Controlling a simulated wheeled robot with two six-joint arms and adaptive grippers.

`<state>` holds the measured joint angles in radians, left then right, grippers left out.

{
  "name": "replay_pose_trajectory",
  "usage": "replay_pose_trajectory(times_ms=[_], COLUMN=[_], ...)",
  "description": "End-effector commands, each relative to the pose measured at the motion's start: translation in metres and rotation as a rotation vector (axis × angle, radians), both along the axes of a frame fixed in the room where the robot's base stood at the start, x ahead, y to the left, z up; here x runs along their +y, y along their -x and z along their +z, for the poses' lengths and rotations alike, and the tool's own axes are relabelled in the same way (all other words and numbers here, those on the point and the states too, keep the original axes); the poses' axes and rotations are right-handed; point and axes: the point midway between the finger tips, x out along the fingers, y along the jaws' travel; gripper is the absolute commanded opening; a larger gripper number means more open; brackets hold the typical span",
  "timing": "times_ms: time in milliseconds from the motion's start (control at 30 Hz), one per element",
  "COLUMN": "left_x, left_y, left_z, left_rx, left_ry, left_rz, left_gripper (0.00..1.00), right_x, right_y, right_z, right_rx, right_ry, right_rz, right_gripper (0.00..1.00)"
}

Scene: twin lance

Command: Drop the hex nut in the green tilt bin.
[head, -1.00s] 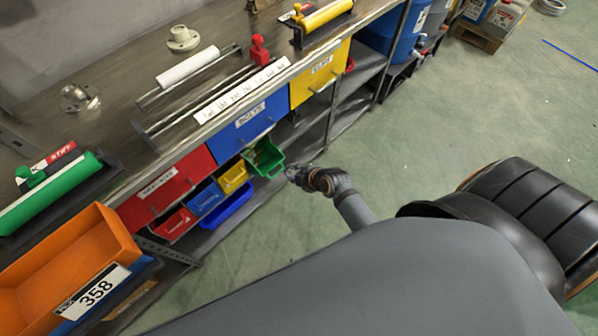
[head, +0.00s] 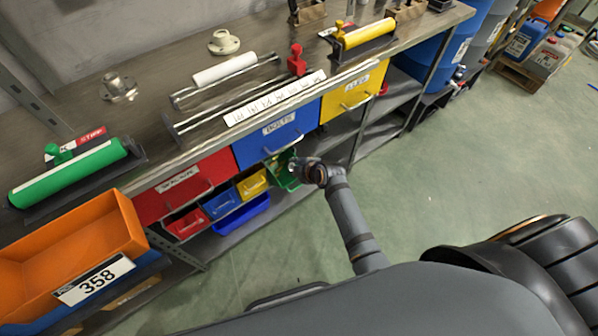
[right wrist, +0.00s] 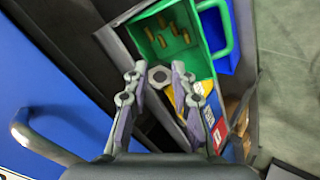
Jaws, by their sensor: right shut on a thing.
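The hex nut (right wrist: 160,77) is grey and sits between the fingertips of my right gripper (right wrist: 158,75), which is shut on it. In the right wrist view the green tilt bin (right wrist: 212,62) is just beyond the fingertips, tilted out, with several brass-coloured pieces inside. I cannot tell the exact height of the nut over the bin. In the head view my right gripper (head: 296,172) is at the green bin (head: 281,168) and hides part of it; the nut is too small to make out there. My left gripper is not in view.
Yellow (head: 252,185), blue (head: 219,205) and red (head: 186,223) bins sit left of the green one. A blue drawer (head: 277,135) with a handle is above. The workbench (head: 150,130) holds rollers and flanges. An orange crate (head: 125,222) stands at left.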

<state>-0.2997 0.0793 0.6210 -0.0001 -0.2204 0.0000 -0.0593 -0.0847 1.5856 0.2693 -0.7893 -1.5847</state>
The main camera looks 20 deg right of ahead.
Motion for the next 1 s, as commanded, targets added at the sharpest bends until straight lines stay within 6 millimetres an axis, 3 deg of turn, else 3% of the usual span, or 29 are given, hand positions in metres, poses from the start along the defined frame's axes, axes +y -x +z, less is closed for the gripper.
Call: replay_pose_trajectory(times_ms=[333,367,533,867,1000], left_x=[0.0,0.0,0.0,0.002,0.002], left_y=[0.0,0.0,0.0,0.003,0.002], left_z=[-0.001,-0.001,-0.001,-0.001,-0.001], left_rx=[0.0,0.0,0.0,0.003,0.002], left_ry=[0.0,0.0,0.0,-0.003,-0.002], left_rz=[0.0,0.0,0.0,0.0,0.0], left_gripper=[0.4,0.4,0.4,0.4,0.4], right_x=[0.001,0.001,0.001,0.0,-0.005], right_y=[-0.002,-0.002,-0.002,0.0,0.013], right_z=[0.0,0.0,0.0,0.002,0.015], right_rx=[0.0,0.0,0.0,0.0,-0.001], right_ry=[0.0,0.0,0.0,0.001,0.001], right_rz=[0.0,0.0,0.0,-0.001,-0.001], right_gripper=[0.0,0.28,0.51,0.51,0.51])
